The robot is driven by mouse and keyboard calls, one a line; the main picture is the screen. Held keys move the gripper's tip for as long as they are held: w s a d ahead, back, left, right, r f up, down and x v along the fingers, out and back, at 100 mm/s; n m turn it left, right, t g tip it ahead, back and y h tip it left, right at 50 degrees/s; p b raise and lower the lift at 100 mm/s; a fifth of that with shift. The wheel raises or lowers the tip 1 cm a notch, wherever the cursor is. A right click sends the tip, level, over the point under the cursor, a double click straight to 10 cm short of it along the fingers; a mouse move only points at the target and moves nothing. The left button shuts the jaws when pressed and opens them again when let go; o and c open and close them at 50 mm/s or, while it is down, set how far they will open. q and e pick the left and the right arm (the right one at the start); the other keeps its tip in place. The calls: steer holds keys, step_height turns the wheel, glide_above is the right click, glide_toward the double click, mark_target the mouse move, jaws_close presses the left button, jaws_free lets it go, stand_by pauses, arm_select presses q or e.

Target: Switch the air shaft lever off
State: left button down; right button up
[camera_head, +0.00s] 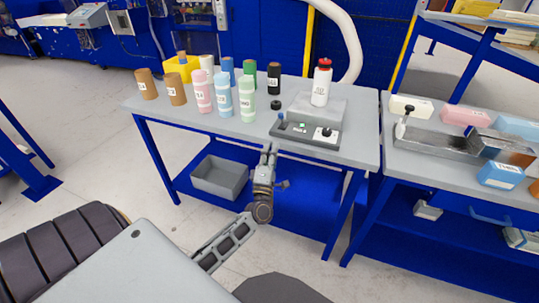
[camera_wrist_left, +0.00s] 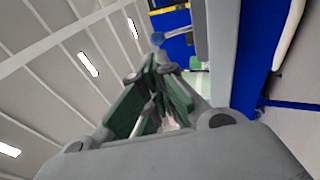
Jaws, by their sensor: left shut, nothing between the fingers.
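A grey control box (camera_head: 305,132) with a small green display lies on the table's near edge. A small dark-blue knob (camera_head: 280,115) stands up at its left end, and a black knob (camera_head: 326,132) sits on its right. No label shows which one is the air shaft lever. My left gripper (camera_head: 268,148) is shut and empty, just in front of the box's left end and pointing towards it. My right gripper is not in view.
A white bottle (camera_head: 321,84) with a red cap stands behind the box on a grey platform. Several coloured rolls (camera_head: 222,93) stand to the left. A grey bin (camera_head: 219,178) sits on the lower shelf. A second table (camera_head: 450,160) stands at the right.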

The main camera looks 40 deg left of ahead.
mark_target(282, 120)
arm_select(q)
steer(key=p+x, duration=0.1)
steer(key=x, duration=0.9)
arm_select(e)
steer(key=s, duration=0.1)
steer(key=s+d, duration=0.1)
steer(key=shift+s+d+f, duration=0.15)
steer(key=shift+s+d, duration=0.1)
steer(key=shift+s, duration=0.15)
arm_select(q)
steer(key=shift+r, duration=0.1)
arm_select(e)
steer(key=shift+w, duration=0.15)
arm_select(q)
steer(key=shift+w, duration=0.1)
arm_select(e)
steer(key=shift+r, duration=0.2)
